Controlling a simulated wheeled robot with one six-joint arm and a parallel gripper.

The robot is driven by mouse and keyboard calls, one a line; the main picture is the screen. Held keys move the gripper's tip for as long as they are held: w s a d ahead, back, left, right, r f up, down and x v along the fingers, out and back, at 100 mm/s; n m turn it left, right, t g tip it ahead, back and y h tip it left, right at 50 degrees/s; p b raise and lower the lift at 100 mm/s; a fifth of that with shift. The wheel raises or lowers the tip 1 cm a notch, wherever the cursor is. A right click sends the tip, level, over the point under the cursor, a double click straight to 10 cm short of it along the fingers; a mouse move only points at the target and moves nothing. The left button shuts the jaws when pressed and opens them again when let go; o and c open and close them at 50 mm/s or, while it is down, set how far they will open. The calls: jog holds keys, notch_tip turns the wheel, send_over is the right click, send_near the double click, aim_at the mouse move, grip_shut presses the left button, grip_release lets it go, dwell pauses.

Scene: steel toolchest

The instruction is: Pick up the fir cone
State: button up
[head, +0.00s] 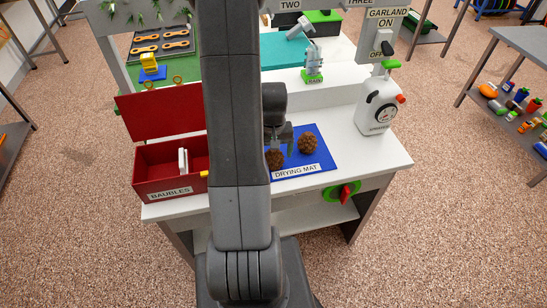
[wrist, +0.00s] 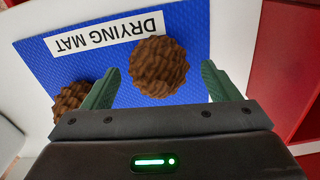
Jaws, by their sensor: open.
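Two brown fir cones rest on the blue drying mat (head: 318,164). One cone (head: 275,158) is partly hidden by my arm in the head view; the other cone (head: 308,143) lies to its right and farther back. In the wrist view, my gripper (wrist: 159,68) is open, its green fingers on either side of one cone (wrist: 157,78), with a gap at each side. The other cone (wrist: 70,101) lies outside the left finger, partly hidden by the gripper. My gripper (head: 281,140) also shows above the mat in the head view.
An open red baubles box (head: 150,168) stands left of the mat. A white jug-like container (head: 378,108) stands at the right rear of the white bench (head: 375,155). A red and green knob (head: 346,194) is on the bench front.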

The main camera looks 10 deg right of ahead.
aim_at(274, 158)
jog(key=shift+d+f, duration=0.1)
jog(key=shift+f, duration=1.6)
jog(key=c, duration=1.1)
jog(key=shift+o, duration=0.2)
jog(key=shift+r, duration=0.1)
